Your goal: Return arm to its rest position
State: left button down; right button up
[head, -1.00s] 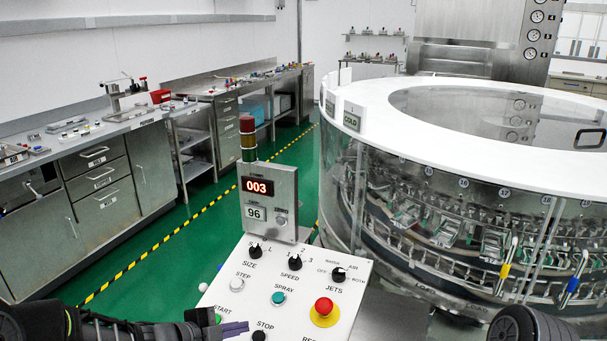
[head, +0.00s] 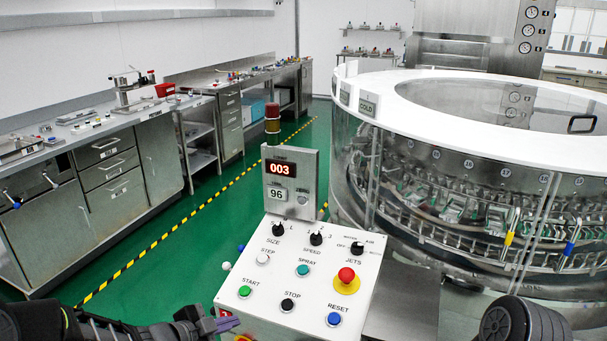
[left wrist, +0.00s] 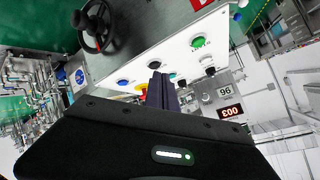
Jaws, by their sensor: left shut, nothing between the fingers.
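My left gripper (head: 228,324) is at the bottom of the head view, by the lower left edge of the white control panel (head: 262,291). Its purple fingers are closed together with nothing between them. The panel has a green START button (head: 245,291), a black STOP button (head: 288,305), a blue RESET button (head: 334,319) and a red emergency knob (head: 347,275). In the left wrist view, the closed fingers (left wrist: 161,88) overlap the panel in the picture, and the green button (left wrist: 198,41) is clear of them. My right gripper is out of view.
The display box (head: 291,182) reads 003 and 96. The round glass-walled washer (head: 460,215) fills the right side. A steel bench (head: 110,165) stands at the left. Green floor (head: 190,245) lies between. A dark handwheel (left wrist: 97,27) shows in the left wrist view.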

pick_arm(q)
jog(key=s+d+f+n+g+y, duration=0.35)
jog(key=s+f+n, duration=0.9)
jog(key=f, duration=0.55)
jog(key=s+d+f+n+g, duration=0.2)
jog(key=s+d+f, duration=0.1)
jog(key=s, duration=0.6)
jog(key=s+d+f+n+g, duration=0.2)
jog(key=s+f, duration=0.3)
jog(key=s, duration=0.4)
jog(key=shift+s+d+g+h, duration=0.25)
jog(key=shift+d+g+h, duration=0.2)
jog(key=shift+d+g, duration=0.3)
